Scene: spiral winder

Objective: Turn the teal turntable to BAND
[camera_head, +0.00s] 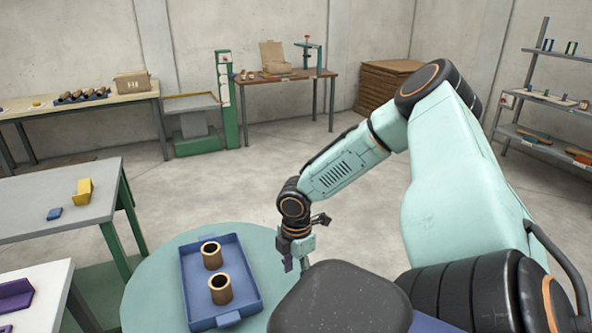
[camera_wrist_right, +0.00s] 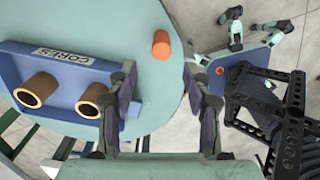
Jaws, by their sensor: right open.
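The teal turntable (camera_head: 150,298) is a round disc low in the head view, its near right part hidden behind my own body. A blue tray (camera_head: 247,258) labelled CORES in the wrist view (camera_wrist_right: 22,62) lies on it, with two upright brown cores (camera_head: 211,256) (camera_head: 220,290). An orange peg (camera_wrist_right: 161,45) stands near the disc's edge in the wrist view. My right gripper (camera_head: 297,262) points down by the disc's right edge. In the wrist view its fingers (camera_wrist_right: 160,75) are apart, with the peg ahead of the gap, not visibly touched. No BAND mark is readable.
A grey table (camera_head: 40,205) with a yellow holder (camera_head: 82,191) and a blue block stands left of the disc. A white-topped table (camera_head: 45,300) is at lower left. Workbenches line the back wall, and shelves (camera_head: 540,102) stand at right. The middle floor is clear.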

